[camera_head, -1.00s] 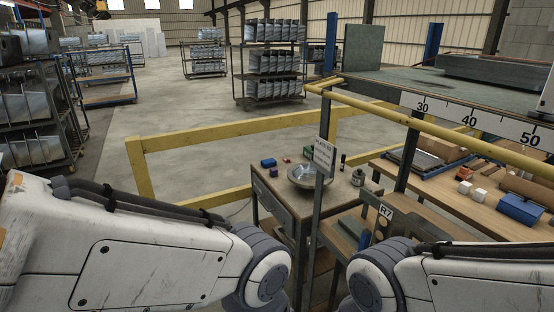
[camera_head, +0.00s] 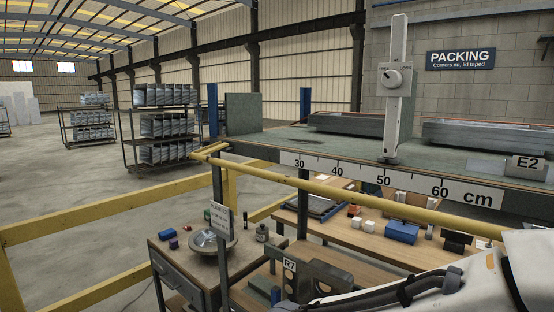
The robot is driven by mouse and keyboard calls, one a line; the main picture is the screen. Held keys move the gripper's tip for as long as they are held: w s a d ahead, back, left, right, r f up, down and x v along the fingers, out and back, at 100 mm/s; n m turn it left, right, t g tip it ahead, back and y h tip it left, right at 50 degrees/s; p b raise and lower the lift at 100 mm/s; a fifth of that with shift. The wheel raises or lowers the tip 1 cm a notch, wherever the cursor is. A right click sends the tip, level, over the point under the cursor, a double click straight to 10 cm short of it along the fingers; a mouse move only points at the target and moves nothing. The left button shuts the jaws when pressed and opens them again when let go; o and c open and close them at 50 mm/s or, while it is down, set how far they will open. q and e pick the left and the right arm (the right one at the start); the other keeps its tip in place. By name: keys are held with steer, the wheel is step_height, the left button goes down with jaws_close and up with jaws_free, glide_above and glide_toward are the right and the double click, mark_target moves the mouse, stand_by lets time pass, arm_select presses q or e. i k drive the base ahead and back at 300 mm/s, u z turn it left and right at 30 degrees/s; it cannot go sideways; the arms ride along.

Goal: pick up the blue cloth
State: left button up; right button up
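I cannot make out a thing that is clearly a blue cloth. A larger blue box-like item (camera_head: 402,231) sits on the wooden bench to the right. Neither of my grippers is in view; only part of my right arm shows at the lower right.
A yellow rail (camera_head: 350,193) runs along the green-topped table (camera_head: 290,142) with its centimetre scale. A metal bowl (camera_head: 210,241) and a small dark jar (camera_head: 262,232) stand on the side table (camera_head: 203,265). Yellow barriers (camera_head: 85,218) cross the left. Open floor lies beyond them.

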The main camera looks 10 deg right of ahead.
mark_target(165, 234)
steer(key=u, duration=1)
steer(key=k, duration=1.3)
steer(key=u, duration=0.95)
steer(key=i, duration=1.05)
steer(key=z, duration=0.3)
steer(key=i, duration=2.05)
steer(key=z, duration=0.45)
steer(key=i, duration=1.8)
steer(key=z, duration=1.1)
steer(key=i, duration=0.95)
steer(key=z, duration=1.8)
steer(key=i, duration=0.8)
steer(key=z, duration=0.55)
